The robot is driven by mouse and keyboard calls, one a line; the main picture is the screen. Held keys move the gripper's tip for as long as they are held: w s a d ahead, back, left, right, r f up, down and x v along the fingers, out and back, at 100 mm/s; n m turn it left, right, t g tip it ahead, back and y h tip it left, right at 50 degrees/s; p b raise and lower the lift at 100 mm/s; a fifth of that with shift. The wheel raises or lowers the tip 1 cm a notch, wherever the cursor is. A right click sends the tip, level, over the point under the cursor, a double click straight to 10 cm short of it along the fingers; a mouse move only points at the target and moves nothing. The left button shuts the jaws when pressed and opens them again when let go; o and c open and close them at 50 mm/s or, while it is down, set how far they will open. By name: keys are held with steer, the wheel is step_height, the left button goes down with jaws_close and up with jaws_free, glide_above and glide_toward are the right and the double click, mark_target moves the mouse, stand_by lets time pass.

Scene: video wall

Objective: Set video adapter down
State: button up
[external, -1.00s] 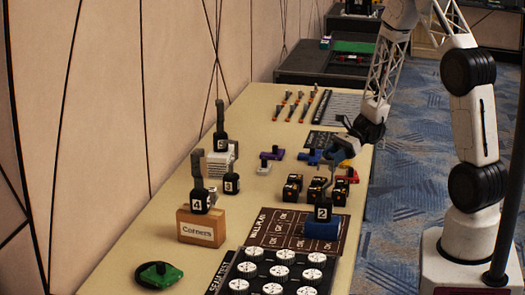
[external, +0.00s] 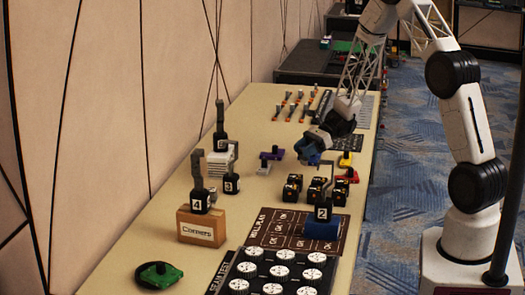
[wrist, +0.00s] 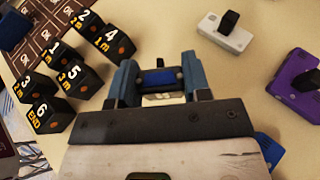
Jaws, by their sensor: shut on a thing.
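My gripper (external: 306,149) is over the middle of the table, left of the yellow adapter. In the wrist view its two blue-grey fingers (wrist: 160,84) are shut on a small dark-blue piece with a silvery end, which I take as the video adapter (wrist: 159,77). In the external view the gripper mostly hides this piece, and I cannot tell whether it touches the table. A white adapter (wrist: 225,32) and a purple adapter (wrist: 300,83) lie apart to the right in the wrist view. Another blue adapter (wrist: 268,149) shows partly behind the gripper body.
Numbered black blocks (wrist: 72,72) stand close together left of the fingers, near the wall-plan sheet (external: 275,229). A yellow adapter (external: 346,159) and a red one (external: 350,175) lie near the table's right edge. Bare table (wrist: 215,70) lies between the fingers and the white adapter.

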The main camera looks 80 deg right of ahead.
steer(key=shift+f, duration=0.1)
stand_by(0.3)
steer(key=shift+f, duration=1.65)
steer(key=shift+f, duration=0.1)
steer(key=o, duration=0.9)
steer(key=shift+v, duration=6.1)
steer(key=shift+w+a, duration=0.1)
